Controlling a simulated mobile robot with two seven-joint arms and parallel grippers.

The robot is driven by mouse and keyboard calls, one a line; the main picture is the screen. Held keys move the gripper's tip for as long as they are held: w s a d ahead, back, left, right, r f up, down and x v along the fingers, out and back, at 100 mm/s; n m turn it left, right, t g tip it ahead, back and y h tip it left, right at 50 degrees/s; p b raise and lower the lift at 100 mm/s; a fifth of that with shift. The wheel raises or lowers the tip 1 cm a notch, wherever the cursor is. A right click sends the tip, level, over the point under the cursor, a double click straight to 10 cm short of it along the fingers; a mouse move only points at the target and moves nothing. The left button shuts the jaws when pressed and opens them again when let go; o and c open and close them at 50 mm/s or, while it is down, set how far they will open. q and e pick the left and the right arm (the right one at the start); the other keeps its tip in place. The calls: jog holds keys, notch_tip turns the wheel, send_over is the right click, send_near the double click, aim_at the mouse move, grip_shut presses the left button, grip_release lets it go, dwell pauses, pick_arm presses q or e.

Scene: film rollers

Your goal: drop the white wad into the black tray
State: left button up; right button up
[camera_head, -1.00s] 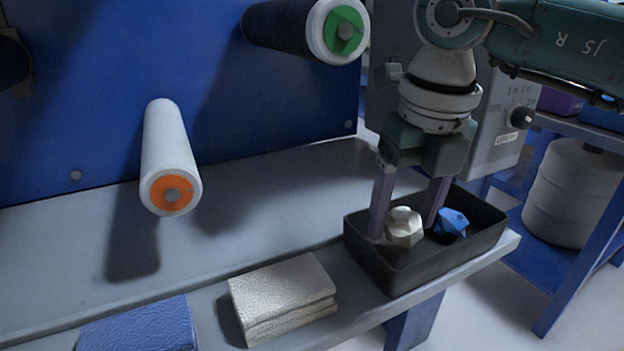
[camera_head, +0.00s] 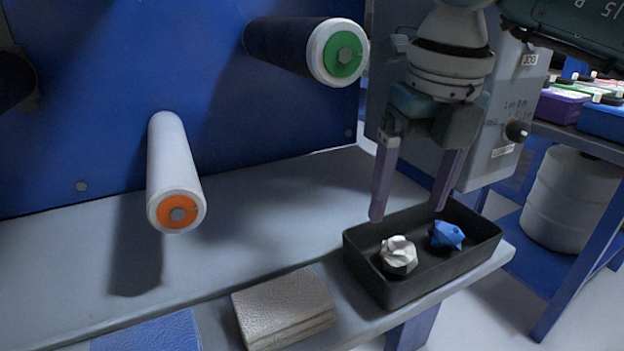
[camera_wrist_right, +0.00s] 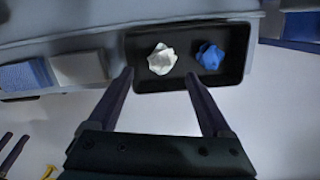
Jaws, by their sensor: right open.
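The white wad (camera_head: 398,254) lies in the left part of the black tray (camera_head: 420,285), beside a blue wad (camera_head: 446,235). The tray stands at the right end of the grey shelf. In the right wrist view the white wad (camera_wrist_right: 162,59) and the black tray (camera_wrist_right: 190,84) show past my fingertips. My right gripper (camera_head: 408,214) is open and empty, with its fingers pointing down above the tray and apart from the wad.
A folded beige cloth (camera_head: 284,308) and a blue cloth (camera_head: 150,335) lie on the shelf left of the tray. A white roller (camera_head: 172,165) and a dark roller (camera_head: 290,42) stick out from the blue panel. A grey box (camera_head: 500,125) stands behind my gripper.

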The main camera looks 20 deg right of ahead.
notch_tip(320, 180, up, 7)
jog(key=p, duration=0.2)
jog(key=s+a+r+n+y, duration=0.1)
jog(key=s+a+r+y, duration=0.1)
jog(key=a+y, duration=0.65)
jog(key=s+a+r+n+y, duration=0.2)
jog(key=a+y, duration=0.1)
jog(key=a, duration=1)
notch_tip(320, 180, up, 14)
jog(key=w+a+m+t+y, duration=0.1)
jog(key=w+m+t+y, duration=0.1)
jog(key=m+t+y, duration=0.7)
jog(key=m+t+h, duration=0.5)
jog(key=m+h, duration=1.6)
jog(key=m, duration=0.3)
send_over(405, 248)
jog(key=a, duration=0.5)
notch_tip(405, 248, down, 16)
jog(key=s+f+m+g, duration=0.2)
jog(key=s+f+g, duration=0.9)
jog(key=s+f, duration=0.4)
jog(key=s+y, duration=0.1)
jog(key=s, duration=0.3)
jog(key=shift+s+m+g, duration=0.3)
jog(key=shift+s+g, duration=0.05)
jog(key=shift+g, duration=0.05)
